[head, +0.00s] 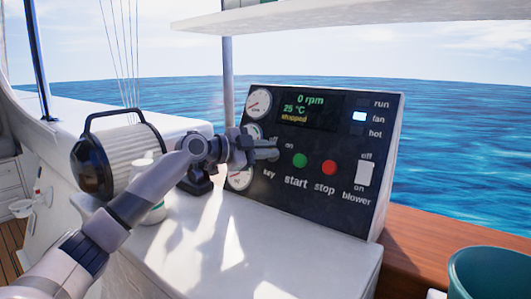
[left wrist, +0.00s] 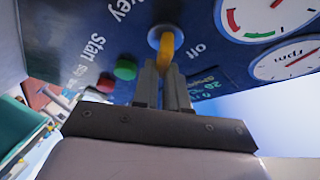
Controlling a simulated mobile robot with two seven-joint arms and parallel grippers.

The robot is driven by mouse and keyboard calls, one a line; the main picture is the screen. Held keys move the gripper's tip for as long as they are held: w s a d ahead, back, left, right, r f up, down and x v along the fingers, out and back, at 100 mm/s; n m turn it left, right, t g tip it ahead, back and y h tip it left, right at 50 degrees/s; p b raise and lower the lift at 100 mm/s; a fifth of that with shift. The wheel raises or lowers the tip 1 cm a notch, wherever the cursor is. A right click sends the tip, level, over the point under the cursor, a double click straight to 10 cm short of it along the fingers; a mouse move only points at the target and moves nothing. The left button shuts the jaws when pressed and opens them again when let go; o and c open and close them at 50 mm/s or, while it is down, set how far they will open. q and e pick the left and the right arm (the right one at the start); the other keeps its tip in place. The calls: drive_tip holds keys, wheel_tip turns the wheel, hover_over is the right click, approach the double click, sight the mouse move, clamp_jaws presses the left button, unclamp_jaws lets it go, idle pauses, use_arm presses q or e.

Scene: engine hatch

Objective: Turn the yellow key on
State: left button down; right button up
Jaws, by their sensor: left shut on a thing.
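The yellow key (left wrist: 167,43) sits in a round grey socket on the dark engine panel (head: 340,205). In the left wrist view, the "off" label is to its right. My left gripper (left wrist: 165,75) is shut on the key, its two fingers close together at it. In the head view, my left gripper (head: 270,150) reaches the panel above the "key" label and hides the key. The display (head: 300,109) reads 0 rpm, 25 °C and stopped. My right gripper is not in view.
The green start button (head: 299,160) and red stop button (head: 329,168) are right of the gripper. The white blower switch (head: 364,174) is at the panel's right. Round gauges (head: 258,103) line its left edge. A ribbed machine with a handle (head: 128,150) stands left. A teal container (head: 492,274) is front right.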

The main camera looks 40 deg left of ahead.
use_arm(q)
drive_tip(key=shift+m, duration=0.5)
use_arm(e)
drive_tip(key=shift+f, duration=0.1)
use_arm(q)
drive_tip(key=c, duration=1.2)
unclamp_jaws()
drive_tip(key=shift+o, duration=0.2)
drive_tip(key=b+v, duration=0.2)
drive_tip(key=v, duration=0.5)
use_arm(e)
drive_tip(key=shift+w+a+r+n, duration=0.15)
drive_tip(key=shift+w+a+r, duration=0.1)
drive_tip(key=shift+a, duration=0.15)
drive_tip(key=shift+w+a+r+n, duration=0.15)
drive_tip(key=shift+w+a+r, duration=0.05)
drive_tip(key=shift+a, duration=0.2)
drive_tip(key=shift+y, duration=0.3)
